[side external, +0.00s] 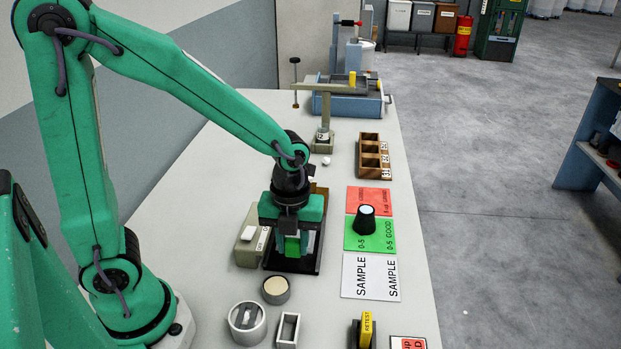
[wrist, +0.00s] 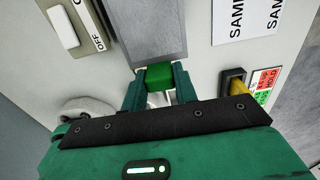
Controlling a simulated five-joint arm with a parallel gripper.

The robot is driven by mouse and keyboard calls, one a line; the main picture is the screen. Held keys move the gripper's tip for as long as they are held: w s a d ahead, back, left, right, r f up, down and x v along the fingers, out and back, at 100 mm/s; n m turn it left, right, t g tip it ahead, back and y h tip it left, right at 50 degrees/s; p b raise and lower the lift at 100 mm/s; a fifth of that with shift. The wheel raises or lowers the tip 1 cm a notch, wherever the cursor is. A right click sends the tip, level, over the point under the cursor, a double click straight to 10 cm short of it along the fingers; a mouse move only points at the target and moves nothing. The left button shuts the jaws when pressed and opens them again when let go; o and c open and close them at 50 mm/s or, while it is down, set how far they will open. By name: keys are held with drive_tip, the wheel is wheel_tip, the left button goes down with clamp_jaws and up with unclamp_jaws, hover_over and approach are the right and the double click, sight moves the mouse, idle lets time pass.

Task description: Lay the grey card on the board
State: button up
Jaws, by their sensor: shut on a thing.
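My gripper (wrist: 160,84) is shut on a small green block (wrist: 160,76), which also shows below the jaws in the side view (side external: 292,247). A flat grey panel (wrist: 152,28), perhaps the grey card, lies just beyond the block in the wrist view. I cannot tell whether the two are joined. In the side view my gripper (side external: 291,236) points down over a black board (side external: 290,266), and hides much of it. Whether the held block touches the board cannot be told.
A switch box (side external: 248,250) stands left of the board. A round pot (side external: 275,290), a grey cylinder (side external: 247,321) and a small open box (side external: 288,329) stand in front. A dark cup (side external: 364,219) sits on the green mat (side external: 384,240); the white SAMPLE mat (side external: 370,277) is bare.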

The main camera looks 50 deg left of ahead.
drive_tip(key=w+a+f, duration=0.2)
drive_tip(key=a, duration=0.1)
drive_tip(key=w+a+f, duration=0.1)
drive_tip(key=a, duration=0.1)
drive_tip(key=shift+w+a+f, duration=0.1)
drive_tip(key=shift+w+f, duration=0.1)
drive_tip(key=shift+f, duration=0.15)
drive_tip(key=shift+f, duration=0.1)
drive_tip(key=shift+f, duration=1.9)
drive_tip(key=shift+f, duration=0.1)
drive_tip(key=o, duration=1)
drive_tip(key=shift+c, duration=0.2)
drive_tip(key=shift+r, duration=6.1)
drive_tip(key=shift+s+r, duration=0.1)
